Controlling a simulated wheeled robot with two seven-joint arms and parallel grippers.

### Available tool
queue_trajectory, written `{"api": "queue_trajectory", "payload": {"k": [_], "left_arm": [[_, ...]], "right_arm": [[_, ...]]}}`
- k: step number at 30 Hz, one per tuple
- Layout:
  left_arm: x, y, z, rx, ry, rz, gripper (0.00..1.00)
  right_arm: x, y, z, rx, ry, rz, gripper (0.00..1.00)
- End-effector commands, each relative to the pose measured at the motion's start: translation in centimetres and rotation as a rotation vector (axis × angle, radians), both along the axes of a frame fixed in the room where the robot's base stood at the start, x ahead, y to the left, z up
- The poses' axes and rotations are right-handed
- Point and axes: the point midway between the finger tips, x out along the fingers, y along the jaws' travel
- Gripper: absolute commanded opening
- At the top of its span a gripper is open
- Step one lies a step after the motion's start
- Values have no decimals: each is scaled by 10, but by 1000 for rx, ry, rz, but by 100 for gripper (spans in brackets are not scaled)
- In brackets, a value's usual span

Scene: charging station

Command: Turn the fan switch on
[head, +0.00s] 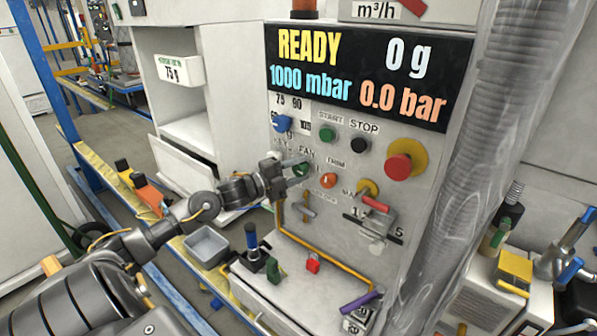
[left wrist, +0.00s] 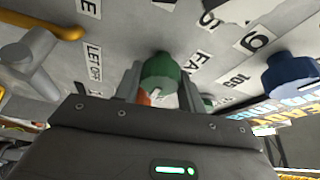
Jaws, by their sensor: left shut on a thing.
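The fan switch is a green knob (head: 301,169) on the grey control panel, beside the FAN label. In the left wrist view the green knob (left wrist: 161,72) sits between the two fingers, with a white mark on its face. My left gripper (head: 297,172) reaches in from the left and is shut on the knob. The fingers partly cover the knob in the head view. The exact angle of the knob is hard to read. My right gripper is not in view.
Around the switch are a blue knob (head: 282,122), a green start button (head: 327,134), a black stop button (head: 360,145), an orange button (head: 328,180) and a red emergency button (head: 398,167). A display (head: 365,75) reads READY. A clear hose (head: 470,170) hangs at right.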

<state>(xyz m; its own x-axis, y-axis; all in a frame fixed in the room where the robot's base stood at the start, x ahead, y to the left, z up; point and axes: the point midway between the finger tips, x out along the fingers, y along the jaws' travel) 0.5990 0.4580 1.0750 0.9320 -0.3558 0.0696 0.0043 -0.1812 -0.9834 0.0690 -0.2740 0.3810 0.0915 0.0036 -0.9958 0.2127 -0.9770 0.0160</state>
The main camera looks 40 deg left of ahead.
Motion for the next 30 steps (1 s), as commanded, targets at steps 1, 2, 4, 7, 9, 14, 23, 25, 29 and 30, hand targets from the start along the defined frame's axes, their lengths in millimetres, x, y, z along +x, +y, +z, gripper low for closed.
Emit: {"api": "queue_trajectory", "payload": {"k": [1, 2, 4, 7, 9, 14, 23, 25, 29, 30], "left_arm": [[0, 0, 0, 3, 1, 0, 17], [0, 0, 0, 3, 1, 0, 17], [0, 0, 0, 3, 1, 0, 17], [0, 0, 0, 3, 1, 0, 17], [0, 0, 0, 3, 1, 0, 17], [0, 0, 0, 1, 1, 0, 61], [-1, 0, -1, 1, 1, 0, 61], [-4, 1, -2, 2, 1, 0, 61], [-16, 6, -5, 4, 4, 0, 61], [-21, 8, -6, 4, 4, -1, 61]], "right_arm": [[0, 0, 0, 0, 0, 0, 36], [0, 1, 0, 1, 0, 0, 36], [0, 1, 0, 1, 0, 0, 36], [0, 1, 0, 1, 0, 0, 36], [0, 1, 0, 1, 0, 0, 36], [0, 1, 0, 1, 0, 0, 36], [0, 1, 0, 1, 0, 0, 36], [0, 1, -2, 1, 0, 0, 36], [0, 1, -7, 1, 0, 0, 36], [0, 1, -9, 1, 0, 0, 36]]}}
